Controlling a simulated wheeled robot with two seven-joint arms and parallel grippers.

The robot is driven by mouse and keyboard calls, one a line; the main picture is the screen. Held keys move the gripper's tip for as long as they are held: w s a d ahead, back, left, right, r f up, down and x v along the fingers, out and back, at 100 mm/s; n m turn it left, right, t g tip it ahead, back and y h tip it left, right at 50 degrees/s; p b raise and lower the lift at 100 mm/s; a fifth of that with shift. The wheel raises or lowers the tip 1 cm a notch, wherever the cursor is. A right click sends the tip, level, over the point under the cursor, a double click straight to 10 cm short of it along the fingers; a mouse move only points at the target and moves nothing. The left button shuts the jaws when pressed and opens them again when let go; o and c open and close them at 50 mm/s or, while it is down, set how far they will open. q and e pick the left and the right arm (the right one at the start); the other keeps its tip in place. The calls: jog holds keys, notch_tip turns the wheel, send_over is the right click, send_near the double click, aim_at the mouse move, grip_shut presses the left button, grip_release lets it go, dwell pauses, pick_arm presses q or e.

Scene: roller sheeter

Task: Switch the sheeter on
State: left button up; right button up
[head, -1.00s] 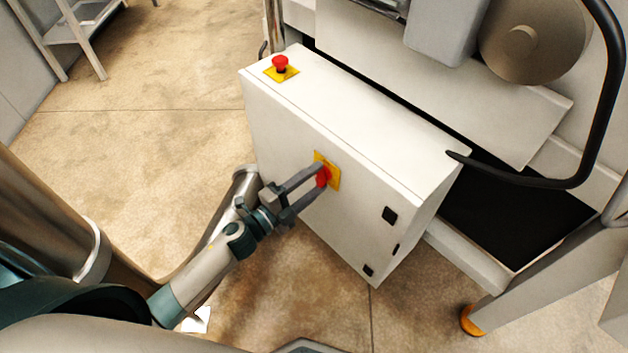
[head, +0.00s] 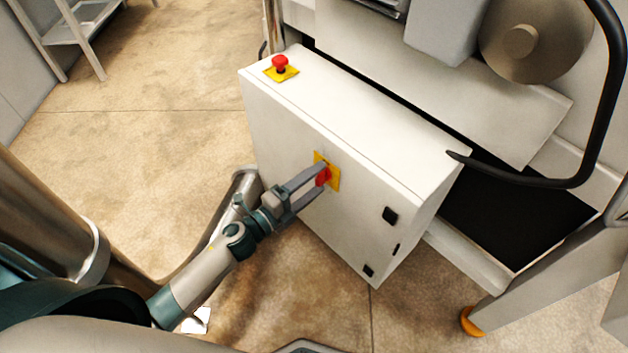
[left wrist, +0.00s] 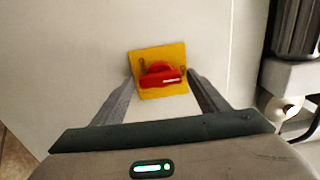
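The red rotary switch (head: 323,177) sits on a yellow plate (head: 334,172) on the front face of the white control cabinet (head: 350,215). My left gripper (head: 321,178) is at the switch, with one finger on either side of it. In the left wrist view the red knob (left wrist: 161,76) lies between the fingertips with its bar nearly level across the picture, and gaps show beside it. The left gripper is open there and does not visibly grip the knob. The fingers partly cover the switch in the head view. My right gripper is not in view.
A red mushroom button (head: 280,63) on a yellow plate stands on the cabinet top. The sheeter's black curved bar (head: 600,110) and a leg with an orange foot (head: 472,320) are at the right. The floor left of the cabinet is clear.

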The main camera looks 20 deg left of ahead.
pick_arm(q)
jog(key=shift+s+a, duration=0.1)
dwell(0.3)
jog(key=shift+s+a, duration=0.35)
jog(key=shift+s, duration=0.2)
jog(key=b+v, duration=0.2)
jog(key=v, duration=1.3)
jog(key=shift+s+a, duration=0.15)
jog(key=shift+s, duration=0.25)
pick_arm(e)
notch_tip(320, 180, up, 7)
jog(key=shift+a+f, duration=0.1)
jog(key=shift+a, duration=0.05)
